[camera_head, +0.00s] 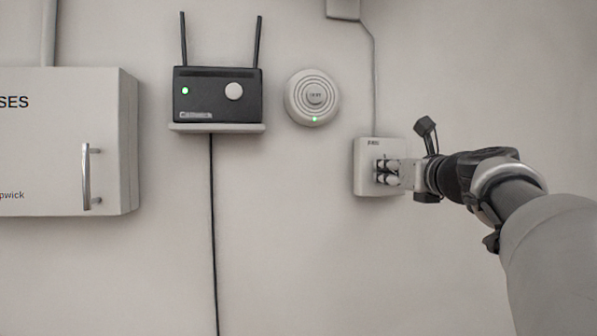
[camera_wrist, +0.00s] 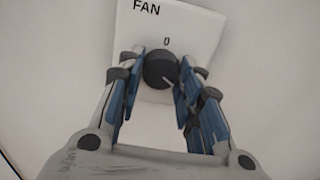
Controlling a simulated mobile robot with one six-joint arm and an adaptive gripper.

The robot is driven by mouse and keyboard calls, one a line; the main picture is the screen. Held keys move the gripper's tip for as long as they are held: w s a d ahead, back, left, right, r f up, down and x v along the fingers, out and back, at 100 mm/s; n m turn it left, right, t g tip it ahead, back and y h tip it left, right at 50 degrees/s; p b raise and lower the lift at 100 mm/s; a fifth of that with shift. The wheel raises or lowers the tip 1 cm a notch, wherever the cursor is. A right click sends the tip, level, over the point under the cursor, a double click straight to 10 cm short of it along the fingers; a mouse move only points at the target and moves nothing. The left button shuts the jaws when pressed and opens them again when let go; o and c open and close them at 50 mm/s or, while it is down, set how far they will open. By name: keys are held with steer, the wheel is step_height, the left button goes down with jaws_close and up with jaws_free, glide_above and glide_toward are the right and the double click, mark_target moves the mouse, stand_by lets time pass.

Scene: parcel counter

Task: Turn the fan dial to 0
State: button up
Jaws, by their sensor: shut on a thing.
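The fan dial (camera_wrist: 158,68) is a round dark knob on a white wall plate (camera_wrist: 205,30) marked FAN. A 0 is printed just above the knob in the wrist view. A pale pointer line on the knob runs toward its lower right, away from the 0. My gripper (camera_wrist: 163,75) has its blue-padded fingers on either side of the knob and is shut on it. In the head view, my gripper (camera_head: 385,172) reaches the plate (camera_head: 366,150) from the right, and its fingers hide the dial.
A black router (camera_head: 215,98) with two antennas stands on a small shelf (camera_head: 217,128). A round white device (camera_head: 311,97) with a green light is left of and above the plate. A white cabinet (camera_head: 75,150) with a metal handle is at far left. The wall below is mostly clear.

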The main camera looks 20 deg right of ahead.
steer(key=shift+n, duration=0.4)
steer(key=n+b, duration=0.4)
steer(key=n, duration=0.8)
steer(key=n+b, duration=0.5)
steer(key=n, duration=0.6)
steer(key=shift+d+r+n, duration=0.1)
steer(key=shift+r+n, duration=0.1)
steer(key=shift+n, duration=0.2)
steer(key=o, duration=1.1)
steer(key=shift+c, duration=0.2)
steer(key=shift+s, duration=0.15)
